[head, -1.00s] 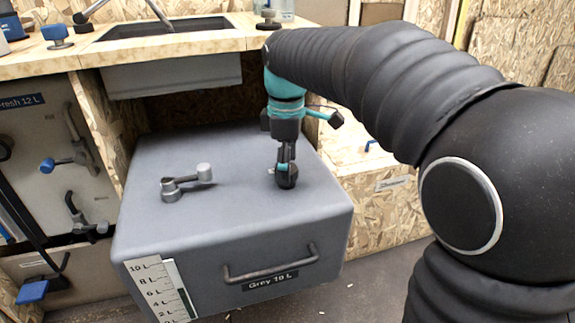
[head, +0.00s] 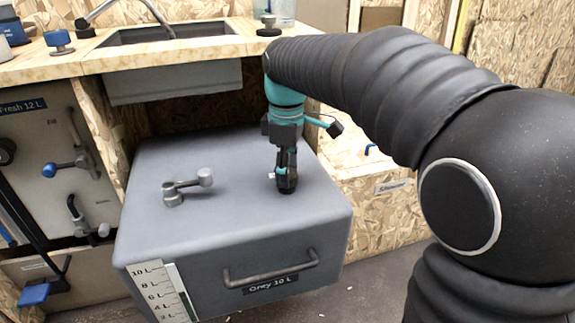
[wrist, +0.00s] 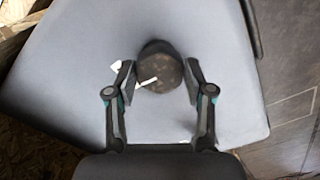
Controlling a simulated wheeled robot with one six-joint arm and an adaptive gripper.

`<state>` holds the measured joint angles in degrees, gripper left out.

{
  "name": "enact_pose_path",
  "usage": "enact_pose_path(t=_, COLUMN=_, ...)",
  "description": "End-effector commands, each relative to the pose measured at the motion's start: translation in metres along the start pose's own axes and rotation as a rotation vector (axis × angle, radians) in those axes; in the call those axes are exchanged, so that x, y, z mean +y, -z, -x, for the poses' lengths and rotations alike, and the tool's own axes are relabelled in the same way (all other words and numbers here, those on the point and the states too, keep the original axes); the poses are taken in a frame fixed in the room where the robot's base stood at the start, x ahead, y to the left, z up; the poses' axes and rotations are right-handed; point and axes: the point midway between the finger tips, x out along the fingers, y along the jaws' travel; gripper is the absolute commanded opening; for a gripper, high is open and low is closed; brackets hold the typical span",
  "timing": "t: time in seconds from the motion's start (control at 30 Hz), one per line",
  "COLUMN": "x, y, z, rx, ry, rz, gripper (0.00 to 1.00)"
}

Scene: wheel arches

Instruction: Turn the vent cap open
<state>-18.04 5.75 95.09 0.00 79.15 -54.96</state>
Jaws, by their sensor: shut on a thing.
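The vent cap (head: 286,187) is a dark round knob on top of the grey tank (head: 235,235), right of the tank's middle. My gripper (head: 286,176) points down from above and is shut on the cap, hiding much of it in the head view. In the wrist view the cap (wrist: 161,70) lies between the two finger pads of my gripper (wrist: 158,80). A white pointer line (wrist: 147,82) shows on the cap. A separate white mark (wrist: 115,67) lies on the tank beside the left finger.
A grey lever fitting (head: 186,187) stands on the tank's top to the left. The tank's front has a handle (head: 270,266) and a level scale (head: 165,290). The wooden counter (head: 215,50) with a sink is behind. Open floor lies at the front right.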

Motion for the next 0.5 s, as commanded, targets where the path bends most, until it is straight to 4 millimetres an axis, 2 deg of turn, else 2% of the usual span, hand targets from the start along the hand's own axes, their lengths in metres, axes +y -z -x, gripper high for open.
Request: enact_pose_path(t=0.5, x=-0.0004, y=-0.0002, z=0.0030, rx=-0.002, ry=0.001, rz=-0.465, gripper=0.18)
